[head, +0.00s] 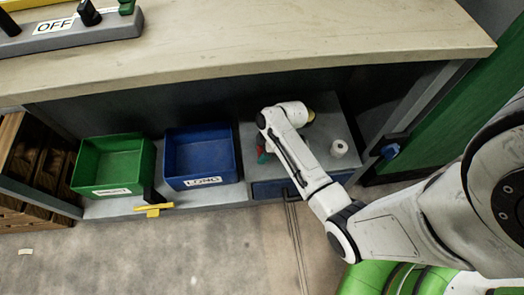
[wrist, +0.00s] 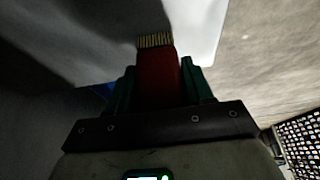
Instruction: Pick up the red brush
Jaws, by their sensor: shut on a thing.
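The red brush (wrist: 156,72), with pale bristles at its far end, is between the two green fingers of my gripper (wrist: 160,88) in the wrist view. My gripper is shut on it. In the head view my gripper (head: 262,156) is inside the low shelf, to the right of the blue bin. Only a small patch of red shows there, and most of the brush is hidden by the arm. I cannot tell whether the brush touches the shelf surface.
A blue bin (head: 201,183) labelled LONG and a green bin (head: 113,189) stand left of my gripper. A white roll (head: 339,148) stands to its right. The wooden worktop (head: 250,40) overhangs the shelf. A yellow-handled thing (head: 153,209) lies at the shelf's front edge.

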